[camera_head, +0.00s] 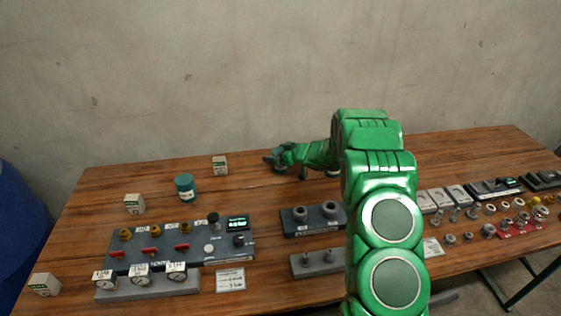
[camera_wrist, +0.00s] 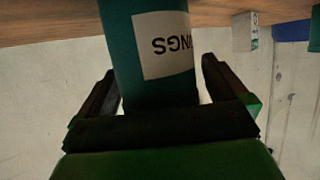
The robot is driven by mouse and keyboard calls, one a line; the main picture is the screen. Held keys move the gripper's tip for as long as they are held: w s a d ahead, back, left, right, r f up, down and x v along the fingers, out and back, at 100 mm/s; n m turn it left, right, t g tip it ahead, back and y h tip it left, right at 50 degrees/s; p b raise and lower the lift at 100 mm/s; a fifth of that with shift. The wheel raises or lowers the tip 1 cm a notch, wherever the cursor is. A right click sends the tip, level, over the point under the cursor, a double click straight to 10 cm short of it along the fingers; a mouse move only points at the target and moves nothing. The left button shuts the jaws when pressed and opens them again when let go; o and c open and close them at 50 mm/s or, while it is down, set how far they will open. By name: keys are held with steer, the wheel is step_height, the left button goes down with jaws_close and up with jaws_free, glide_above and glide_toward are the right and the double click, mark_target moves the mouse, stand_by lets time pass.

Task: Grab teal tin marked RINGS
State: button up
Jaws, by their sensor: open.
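The teal tin marked RINGS (camera_wrist: 124,60) fills the middle of the wrist view, with its pale label upside down and only "NGS" readable. My gripper (camera_wrist: 158,70) is open, with one finger on each side of the tin. Gaps show between the tin and both fingers. In the head view my gripper (camera_head: 269,158) is low over the back of the table. A bit of teal shows there, but my gripper mostly hides the tin.
A second teal tin (camera_head: 186,187) stands to the left on the wooden table (camera_head: 95,195). A small white box (camera_head: 220,166) stands between it and my gripper. A valve and gauge panel (camera_head: 212,228) lies at front left. Fittings cover the right side. A blue barrel (camera_head: 20,235) stands far left.

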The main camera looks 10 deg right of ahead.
mark_target(277, 149)
steer(key=shift+c, duration=0.2)
steer(key=c, duration=1.2)
steer(key=shift+o, duration=0.2)
steer(key=shift+r, duration=0.55)
step_height(277, 149, up, 2)
steer(key=shift+r, duration=0.15)
steer(key=s+r, duration=0.9)
steer(key=s, duration=0.5)
steer(key=shift+r, duration=0.3)
